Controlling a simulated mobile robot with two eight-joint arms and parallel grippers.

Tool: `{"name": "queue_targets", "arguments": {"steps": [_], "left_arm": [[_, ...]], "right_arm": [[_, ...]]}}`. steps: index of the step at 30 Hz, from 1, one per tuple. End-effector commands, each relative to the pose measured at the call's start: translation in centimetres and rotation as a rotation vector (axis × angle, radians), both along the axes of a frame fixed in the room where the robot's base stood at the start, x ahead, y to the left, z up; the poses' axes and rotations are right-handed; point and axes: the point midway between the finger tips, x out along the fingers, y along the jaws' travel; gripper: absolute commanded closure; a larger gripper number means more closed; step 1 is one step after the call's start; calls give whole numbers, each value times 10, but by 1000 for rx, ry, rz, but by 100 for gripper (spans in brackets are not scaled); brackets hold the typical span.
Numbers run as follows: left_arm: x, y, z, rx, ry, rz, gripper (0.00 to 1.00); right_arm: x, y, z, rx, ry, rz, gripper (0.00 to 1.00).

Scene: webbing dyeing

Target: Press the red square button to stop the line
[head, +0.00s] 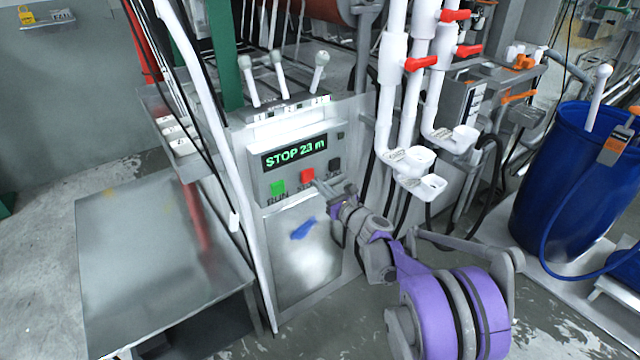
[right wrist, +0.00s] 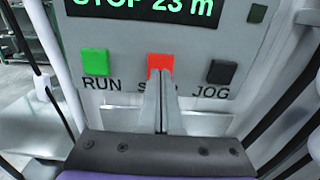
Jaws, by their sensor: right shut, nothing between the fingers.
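The red square button (head: 307,175) is on the grey control panel, between the green RUN button (head: 277,187) and the black JOG button (head: 334,164). It also shows in the right wrist view (right wrist: 160,62), above a label that my fingers partly cover. The panel display (head: 294,152) reads "STOP 23 m". My right gripper (head: 317,183) is shut and empty, its tips at the lower edge of the red button. In the right wrist view the closed fingers (right wrist: 163,74) overlap the button's lower part; I cannot tell whether they touch it. My left gripper is not in view.
Levers (head: 278,65) stand above the panel. White pipes with red valve handles (head: 420,63) run down to its right. A metal table (head: 150,260) is at the left, and a blue barrel (head: 570,190) stands at the right.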

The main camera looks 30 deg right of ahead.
Motion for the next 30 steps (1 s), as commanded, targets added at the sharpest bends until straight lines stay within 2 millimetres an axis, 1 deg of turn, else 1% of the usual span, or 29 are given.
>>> {"name": "queue_targets", "arguments": {"steps": [1, 6, 9, 12, 15, 18, 30], "left_arm": [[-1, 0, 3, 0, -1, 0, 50], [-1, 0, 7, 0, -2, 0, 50], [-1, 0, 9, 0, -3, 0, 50], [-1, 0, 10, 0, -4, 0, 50], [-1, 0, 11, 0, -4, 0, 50], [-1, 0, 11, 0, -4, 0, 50], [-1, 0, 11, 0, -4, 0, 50]], "right_arm": [[-16, -3, 2, -1, 0, -4, 100], [-57, -7, 2, -1, 0, -4, 100], [-76, -9, 1, -3, 0, -5, 100], [-89, -10, 1, -2, 0, -4, 100], [-97, -11, 1, -1, 0, -4, 100], [-101, -11, 1, -1, 0, -3, 100], [-101, -11, 0, -2, 0, -3, 100]]}}
